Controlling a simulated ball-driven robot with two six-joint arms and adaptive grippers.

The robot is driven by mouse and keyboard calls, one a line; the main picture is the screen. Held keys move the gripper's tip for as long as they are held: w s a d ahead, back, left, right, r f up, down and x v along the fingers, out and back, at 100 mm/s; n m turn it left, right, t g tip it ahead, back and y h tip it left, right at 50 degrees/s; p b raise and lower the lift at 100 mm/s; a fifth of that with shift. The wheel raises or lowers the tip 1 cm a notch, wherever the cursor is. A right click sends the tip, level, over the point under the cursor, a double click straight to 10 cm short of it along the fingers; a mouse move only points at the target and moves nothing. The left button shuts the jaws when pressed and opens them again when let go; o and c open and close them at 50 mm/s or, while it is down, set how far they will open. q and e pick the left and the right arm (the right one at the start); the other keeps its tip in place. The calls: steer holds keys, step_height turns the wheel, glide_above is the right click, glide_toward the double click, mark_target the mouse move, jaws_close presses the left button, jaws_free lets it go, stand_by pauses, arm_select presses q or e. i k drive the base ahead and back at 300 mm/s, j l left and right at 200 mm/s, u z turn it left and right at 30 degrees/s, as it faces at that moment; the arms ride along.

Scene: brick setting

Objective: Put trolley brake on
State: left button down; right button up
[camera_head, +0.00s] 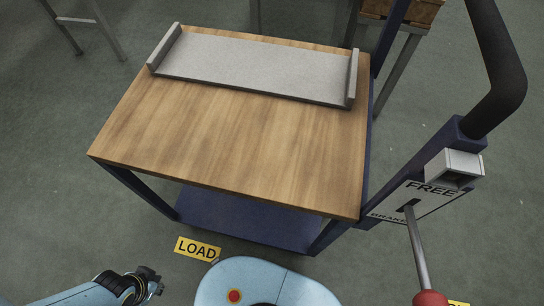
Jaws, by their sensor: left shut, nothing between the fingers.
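The trolley has a wooden top (230,140), a dark blue frame and a black push handle (500,90) at its right. A white brake plate (440,201) on its right side reads FREE at the top and BRAKE at the lower left. A brake lever (418,245) with a grey shaft and a red knob (430,298) comes out of a dark slot in the plate and points down towards me. I cannot tell which setting it is in. My left gripper (148,284) is shut and empty at the lower left, well away from the lever. My right gripper is not in view.
A grey tray (255,66) with raised ends lies at the back of the trolley top. A yellow LOAD label (197,249) is on the floor in front. A grey box (455,166) sits above the brake plate. Other stands are behind. Floor is open at left.

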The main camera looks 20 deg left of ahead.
mark_target(427, 297)
steer(key=k+l+z, duration=0.1)
steer(key=k+l, duration=0.15)
steer(key=k, duration=0.15)
steer(key=k+l+z, duration=0.15)
steer(key=k, duration=0.25)
steer(key=z, duration=0.1)
